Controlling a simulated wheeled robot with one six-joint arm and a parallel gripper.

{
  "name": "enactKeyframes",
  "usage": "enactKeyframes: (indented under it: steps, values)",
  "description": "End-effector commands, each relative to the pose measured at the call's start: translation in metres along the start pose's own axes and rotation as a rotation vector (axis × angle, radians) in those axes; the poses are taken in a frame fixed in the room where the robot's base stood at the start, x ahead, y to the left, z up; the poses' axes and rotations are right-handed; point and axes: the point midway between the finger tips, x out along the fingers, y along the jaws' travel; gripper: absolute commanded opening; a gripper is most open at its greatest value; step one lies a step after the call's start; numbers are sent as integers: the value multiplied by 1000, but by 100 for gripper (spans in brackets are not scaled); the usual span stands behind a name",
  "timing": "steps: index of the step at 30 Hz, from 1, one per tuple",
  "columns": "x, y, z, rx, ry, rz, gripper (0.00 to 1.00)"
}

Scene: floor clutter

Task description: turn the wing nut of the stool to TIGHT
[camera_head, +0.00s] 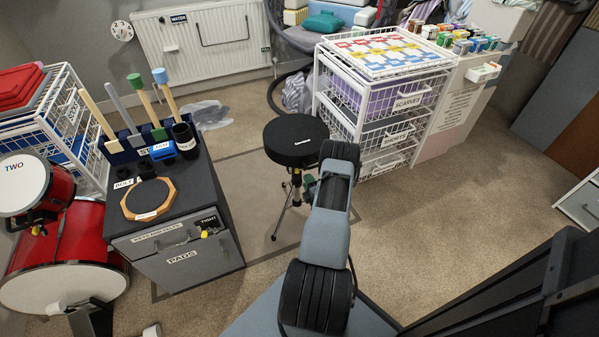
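The stool (297,140) has a round black seat on a thin metal post with splayed legs, and it stands upright on the carpet. A small part (296,180) shows on its post under the seat; it may be the wing nut, but it is too small to make out which way it points. My arm reaches from the bottom centre towards the stool and covers the right side of its post and legs. The end of my arm, with my gripper (310,187), is close beside the post, mostly hidden behind my arm. I cannot see its fingers clearly, nor whether they touch anything.
A grey drawer cabinet (185,262) with a practice pad (148,198) and a TIGHT label (209,221) stands left of the stool. Red drums (62,258) are further left. A white wire-basket unit (360,122) stands close behind right. Carpet is clear at right.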

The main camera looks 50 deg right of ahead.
Motion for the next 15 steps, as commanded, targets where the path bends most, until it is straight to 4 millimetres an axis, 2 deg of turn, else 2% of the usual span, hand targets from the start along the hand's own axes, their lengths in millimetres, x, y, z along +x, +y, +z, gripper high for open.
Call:
enactKeyframes:
  steps: [6, 15]
  values:
    - [40, -2, -2, -1, 4, 2, 38]
    - [71, -1, -3, 1, 5, 0, 38]
